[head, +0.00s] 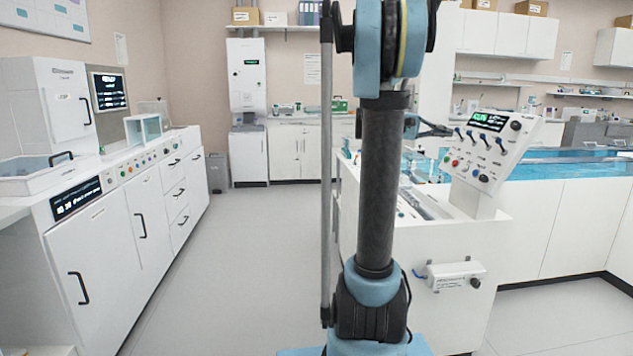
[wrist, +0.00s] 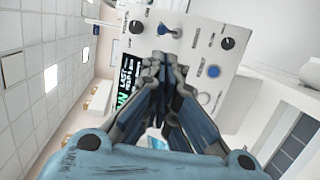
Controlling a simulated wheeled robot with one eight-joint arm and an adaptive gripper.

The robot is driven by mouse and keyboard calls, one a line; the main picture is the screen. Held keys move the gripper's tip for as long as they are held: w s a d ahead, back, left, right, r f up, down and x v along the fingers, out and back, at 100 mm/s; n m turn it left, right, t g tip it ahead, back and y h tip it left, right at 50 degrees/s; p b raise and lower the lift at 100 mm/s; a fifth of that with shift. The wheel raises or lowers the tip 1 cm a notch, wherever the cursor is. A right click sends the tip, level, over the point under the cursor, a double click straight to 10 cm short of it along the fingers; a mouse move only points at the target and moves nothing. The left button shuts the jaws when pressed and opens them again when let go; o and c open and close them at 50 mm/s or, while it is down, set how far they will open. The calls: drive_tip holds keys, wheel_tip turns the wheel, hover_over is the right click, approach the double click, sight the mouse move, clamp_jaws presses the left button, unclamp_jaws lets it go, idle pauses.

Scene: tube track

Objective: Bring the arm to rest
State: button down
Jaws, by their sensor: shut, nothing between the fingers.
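My arm stands upright in the middle of the head view, blue joints with a dark grey link. My gripper (head: 447,131) shows just right of that link, pointing right at the white control panel (head: 485,165). In the wrist view my gripper (wrist: 170,62) is shut and empty, its dark fingers together in front of the panel (wrist: 190,72). The panel has a lit green screen (head: 487,120), a row of toggle levers and coloured buttons. The fingertips are close to the toggle levers; I cannot tell whether they touch one. My arm link hides part of the wrist.
The white machine cabinet (head: 440,305) under the panel stands close to my arm. A blue-topped track (head: 570,169) runs right behind it. A white counter (head: 120,225) with drawers lines the left side. The grey floor (head: 235,260) between is clear.

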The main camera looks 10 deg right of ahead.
drive_tip(key=s+a+f+n+t+y, duration=0.1)
drive_tip(key=s+a+f+t+y, duration=0.1)
drive_tip(key=s+a+f+y, duration=0.3)
drive_tip(key=s+a+f+t+y, duration=0.2)
drive_tip(key=s+a+f+y, duration=0.3)
drive_tip(key=s+a+f, duration=0.6)
drive_tip(key=s+a+f+n+t+y, duration=0.1)
drive_tip(key=s+a+f+y, duration=0.5)
drive_tip(key=a+f, duration=1.2)
drive_tip(key=s+a+t, duration=0.1)
drive_tip(key=s+a, duration=0.1)
drive_tip(key=a, duration=0.1)
drive_tip(key=shift+f+n, duration=0.3)
